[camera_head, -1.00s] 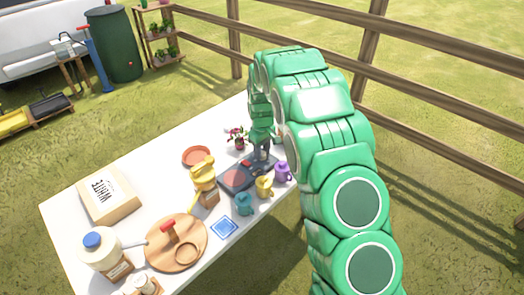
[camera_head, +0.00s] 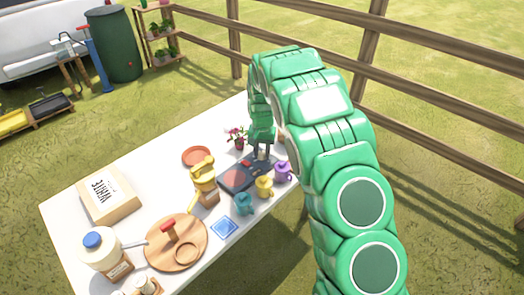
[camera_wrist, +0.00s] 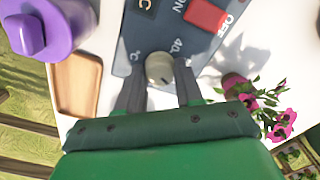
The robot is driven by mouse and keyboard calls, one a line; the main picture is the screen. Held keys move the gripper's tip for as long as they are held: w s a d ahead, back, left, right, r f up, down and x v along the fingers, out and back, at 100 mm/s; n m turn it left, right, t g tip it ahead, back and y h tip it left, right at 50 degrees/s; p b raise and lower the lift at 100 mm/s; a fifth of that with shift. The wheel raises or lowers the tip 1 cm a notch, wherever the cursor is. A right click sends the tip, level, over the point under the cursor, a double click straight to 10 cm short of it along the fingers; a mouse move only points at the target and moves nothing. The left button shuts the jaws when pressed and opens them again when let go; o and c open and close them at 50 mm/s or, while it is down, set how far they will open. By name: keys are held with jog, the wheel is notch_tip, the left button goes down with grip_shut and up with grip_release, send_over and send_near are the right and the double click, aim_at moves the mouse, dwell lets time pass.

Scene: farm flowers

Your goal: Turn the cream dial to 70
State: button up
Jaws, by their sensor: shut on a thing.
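The cream dial (camera_wrist: 159,67) is a small round knob on a dark blue-grey panel (camera_wrist: 150,28), seen in the wrist view. My gripper (camera_wrist: 160,76) has one finger on each side of the dial and is shut on it. A printed "40" shows just beyond the dial, and the setting it points to cannot be read. In the head view the panel (camera_head: 234,181) lies on the white table, and my gripper (camera_head: 262,154) reaches down to its far right end. The dial is too small to make out there.
A red switch (camera_wrist: 207,15) with "ON" and "OFF" marks sits near the dial. A potted pink flower (camera_wrist: 240,86) stands close to my gripper. A wooden tray (camera_wrist: 76,84) is beside the panel.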

aim_at(262, 152)
jog(key=m, duration=0.4)
jog(key=shift+m, duration=0.3)
jog(key=m, duration=0.4)
dwell(0.3)
jog(key=o, duration=1)
jog(key=shift+o, duration=0.2)
jog(key=shift+r, duration=0.15)
notch_tip(262, 152, up, 7)
jog(key=shift+r, duration=0.3)
